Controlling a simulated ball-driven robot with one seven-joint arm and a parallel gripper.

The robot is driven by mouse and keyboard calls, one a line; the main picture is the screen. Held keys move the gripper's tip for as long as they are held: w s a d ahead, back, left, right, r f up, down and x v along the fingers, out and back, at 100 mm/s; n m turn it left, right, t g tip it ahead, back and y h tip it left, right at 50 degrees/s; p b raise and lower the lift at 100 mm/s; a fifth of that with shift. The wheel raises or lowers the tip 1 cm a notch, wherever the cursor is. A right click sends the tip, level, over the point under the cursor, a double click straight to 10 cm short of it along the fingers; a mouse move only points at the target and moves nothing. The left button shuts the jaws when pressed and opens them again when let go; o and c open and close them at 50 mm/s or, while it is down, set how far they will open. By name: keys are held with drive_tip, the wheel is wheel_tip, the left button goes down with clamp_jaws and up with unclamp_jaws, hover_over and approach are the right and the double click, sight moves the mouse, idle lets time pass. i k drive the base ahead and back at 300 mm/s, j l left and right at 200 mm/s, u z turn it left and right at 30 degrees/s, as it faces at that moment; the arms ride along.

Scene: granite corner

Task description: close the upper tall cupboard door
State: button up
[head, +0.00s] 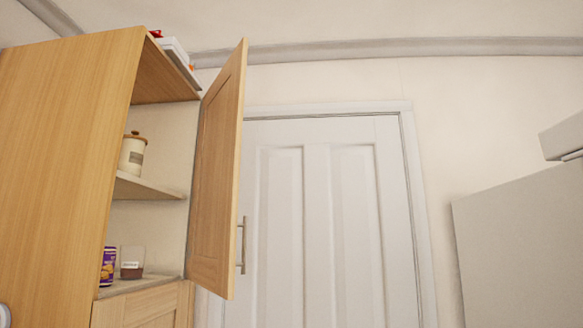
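The upper tall cupboard door (216,175) is light wood with a framed panel. It stands wide open, hinged on the right side of the cupboard opening and swung out toward me. Its vertical metal bar handle (243,245) is near the lower free edge. The tall cupboard (65,170) fills the left of the head view, its inside shelves exposed. A lower cupboard door (145,308) below it appears closed. My gripper is not in view.
On the shelves are a lidded jar (132,154), a purple can (108,266) and a glass (132,262). Boxes (175,50) lie on top of the cupboard. A white room door (325,220) is behind. A grey cabinet or appliance (525,240) stands at right.

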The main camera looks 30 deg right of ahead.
sight(211, 250)
drive_tip(key=i+z, duration=0.25)
drive_tip(key=z, duration=0.2)
drive_tip(key=i+j+z, duration=0.2)
drive_tip(key=z, duration=0.25)
drive_tip(key=i+j+z, duration=0.2)
drive_tip(key=z, duration=0.25)
